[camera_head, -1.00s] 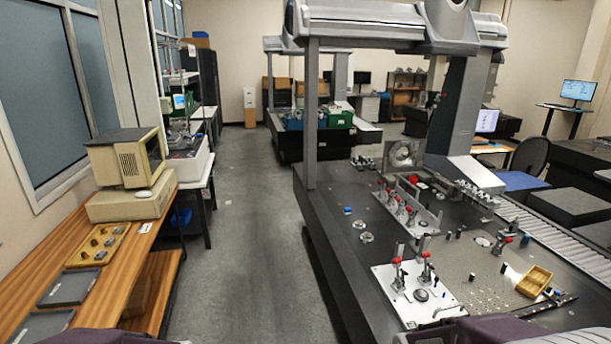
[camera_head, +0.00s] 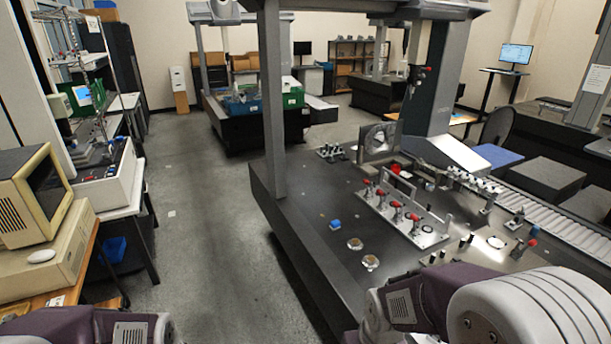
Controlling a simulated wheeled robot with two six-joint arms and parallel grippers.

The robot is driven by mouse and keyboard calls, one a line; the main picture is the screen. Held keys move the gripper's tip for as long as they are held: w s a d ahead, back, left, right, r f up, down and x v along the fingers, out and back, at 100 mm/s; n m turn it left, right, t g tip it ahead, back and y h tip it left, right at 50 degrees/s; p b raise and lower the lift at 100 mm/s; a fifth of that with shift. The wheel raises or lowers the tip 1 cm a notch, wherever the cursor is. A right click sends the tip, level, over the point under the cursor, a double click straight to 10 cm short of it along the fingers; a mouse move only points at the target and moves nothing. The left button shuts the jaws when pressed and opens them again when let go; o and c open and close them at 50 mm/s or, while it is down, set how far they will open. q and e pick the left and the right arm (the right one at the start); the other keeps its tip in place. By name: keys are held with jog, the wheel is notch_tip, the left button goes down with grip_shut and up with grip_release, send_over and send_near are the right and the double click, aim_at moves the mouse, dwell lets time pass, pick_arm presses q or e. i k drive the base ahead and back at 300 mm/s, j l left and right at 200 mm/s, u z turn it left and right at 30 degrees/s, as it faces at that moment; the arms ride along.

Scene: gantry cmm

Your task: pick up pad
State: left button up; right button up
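No thing in view is plainly a pad. A small blue block-like item (camera_head: 335,225) lies on the dark granite table (camera_head: 300,235), near its left edge; I cannot tell whether it is the pad. Two small round metal parts lie just in front of it, the nearer one (camera_head: 371,262) close to my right arm. My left arm shows at the bottom left and my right arm at the bottom right, over the table's near part. Both grippers are out of the picture.
A fixture plate with red-handled clamps (camera_head: 405,213) stands on the table. A gantry column (camera_head: 272,110) rises at its left edge. A beige computer (camera_head: 40,215) sits on the wooden bench at left. The grey floor aisle (camera_head: 205,230) between is clear.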

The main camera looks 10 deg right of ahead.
aim_at(335, 224)
jog(key=i+j, duration=0.15)
jog(key=i, duration=0.3)
jog(key=i+j+z, duration=0.1)
jog(key=i, duration=0.35)
jog(key=i+j+z, duration=0.1)
jog(key=i, duration=0.35)
jog(key=i+j, duration=0.3)
jog(key=i+j+z, duration=0.1)
jog(key=i+j, duration=0.15)
jog(key=i, duration=0.3)
jog(key=i+l, duration=0.4)
jog(key=i, duration=0.15)
